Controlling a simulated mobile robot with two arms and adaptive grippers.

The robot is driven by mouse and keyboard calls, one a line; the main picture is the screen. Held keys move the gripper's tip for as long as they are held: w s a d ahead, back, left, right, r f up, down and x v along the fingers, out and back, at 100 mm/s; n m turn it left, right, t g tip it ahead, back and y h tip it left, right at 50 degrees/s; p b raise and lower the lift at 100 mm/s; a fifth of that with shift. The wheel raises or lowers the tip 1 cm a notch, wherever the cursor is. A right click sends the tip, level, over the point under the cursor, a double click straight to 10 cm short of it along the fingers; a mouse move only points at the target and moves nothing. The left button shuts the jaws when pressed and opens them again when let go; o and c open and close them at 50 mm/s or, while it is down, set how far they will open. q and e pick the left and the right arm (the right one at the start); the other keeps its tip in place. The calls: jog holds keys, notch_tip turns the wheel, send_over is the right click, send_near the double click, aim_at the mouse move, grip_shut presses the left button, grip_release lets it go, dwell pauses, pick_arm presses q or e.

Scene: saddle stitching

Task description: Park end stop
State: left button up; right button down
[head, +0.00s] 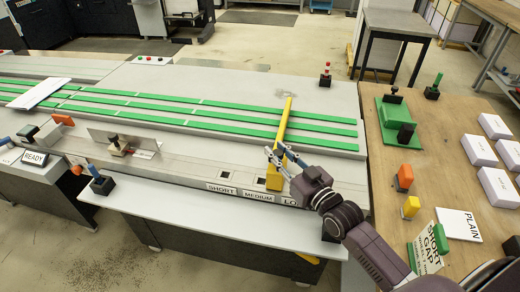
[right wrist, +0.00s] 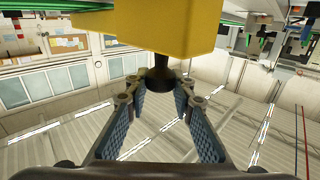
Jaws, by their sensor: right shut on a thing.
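The yellow end stop (head: 285,125) is a long bar with a block at its near end, lying across the green belt strips (head: 210,120). In the right wrist view its yellow block (right wrist: 150,25) fills the top, with a black knob (right wrist: 162,80) below it. My right gripper (head: 280,158) is at the near end of the stop, its fingers shut about the knob. The block is beside the LO... label (head: 290,202), which my arm partly hides. The SHORT label (head: 221,189) and MEDIUM label (head: 258,196) are to its left, with dark square sockets nearby. My left gripper is out of view.
A wooden table (head: 450,125) on the right holds white blocks (head: 495,126), a green fixture (head: 395,120), orange and yellow pieces, and a PLAIN sign (head: 459,224). A white shelf (head: 200,222) runs along the front.

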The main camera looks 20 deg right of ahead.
jog(key=s+d, duration=0.7)
jog(key=d, duration=0.3)
jog(key=shift+s+d+p, duration=0.15)
jog(key=shift+d+p, duration=0.25)
jog(key=shift+p, duration=0.05)
jog(key=c, duration=1.6)
grip_release()
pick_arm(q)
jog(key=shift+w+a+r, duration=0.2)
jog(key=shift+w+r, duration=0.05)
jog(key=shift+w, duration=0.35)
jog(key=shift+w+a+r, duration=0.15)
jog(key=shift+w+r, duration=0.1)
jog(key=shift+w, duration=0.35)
pick_arm(e)
jog(key=s, duration=0.4)
jog(key=s+d, duration=0.1)
jog(key=s, duration=0.3)
jog(key=s+d, duration=0.1)
jog(key=s, duration=0.3)
jog(key=shift+d, duration=0.2)
jog(key=shift+f, duration=0.1)
